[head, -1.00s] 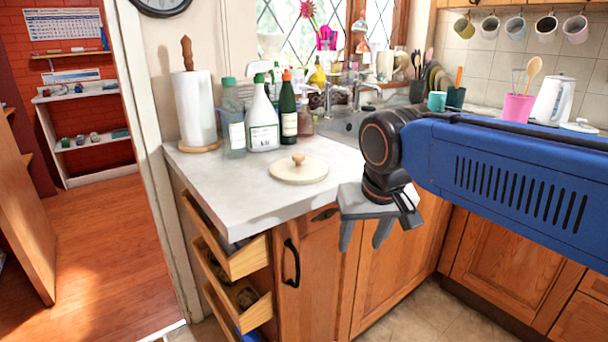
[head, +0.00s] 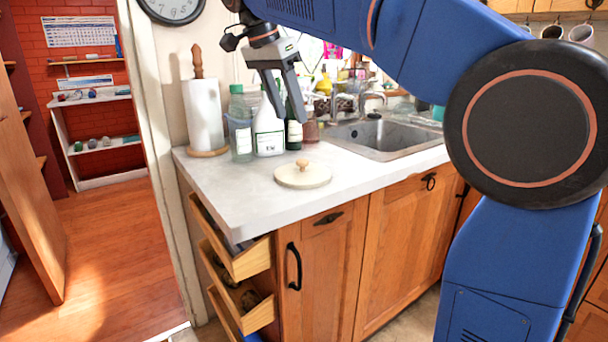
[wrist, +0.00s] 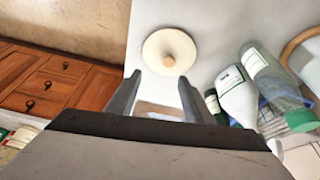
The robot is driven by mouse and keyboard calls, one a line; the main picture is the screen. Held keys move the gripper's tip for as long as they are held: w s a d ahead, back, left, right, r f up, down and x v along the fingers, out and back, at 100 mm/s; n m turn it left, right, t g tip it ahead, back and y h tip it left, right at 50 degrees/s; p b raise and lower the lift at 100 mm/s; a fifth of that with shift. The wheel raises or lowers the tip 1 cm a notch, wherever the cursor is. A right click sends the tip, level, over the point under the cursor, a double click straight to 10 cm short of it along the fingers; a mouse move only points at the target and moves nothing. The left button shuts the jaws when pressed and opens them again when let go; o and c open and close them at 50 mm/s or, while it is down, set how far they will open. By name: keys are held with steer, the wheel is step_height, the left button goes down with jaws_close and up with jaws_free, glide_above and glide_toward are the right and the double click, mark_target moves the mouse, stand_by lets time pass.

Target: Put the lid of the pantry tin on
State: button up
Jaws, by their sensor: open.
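A round cream lid (head: 318,180) with a small wooden knob lies flat, knob up, on the pale worktop near its front corner. It also shows in the wrist view (wrist: 153,58), just beyond the fingertips. My gripper (head: 286,116) is raised above the worktop, in front of the bottles in the head view, fingers pointing down. I cannot make out a pantry tin in either view.
A paper towel roll (head: 204,115) and several bottles (head: 268,130) stand behind the lid. A sink (head: 400,137) is to the right. Several open drawers (head: 240,258) jut out below the worktop's left end. The worktop around the lid (head: 240,197) is clear.

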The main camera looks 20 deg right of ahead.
steer(key=w+a+r+m, duration=0.2)
glide_above(301, 160)
steer(key=s+a, duration=0.2)
steer(key=shift+h, duration=0.3)
steer(key=f, duration=1.1)
steer(key=shift+w+a+f, duration=0.15)
steer(key=shift+w+f, duration=0.05)
steer(key=shift+w+x, duration=0.1)
steer(key=shift+x, duration=1.25)
steer(key=shift+w+x, duration=0.15)
steer(key=shift+x, duration=1.15)
steer(key=shift+r, duration=0.1)
jaws_close()
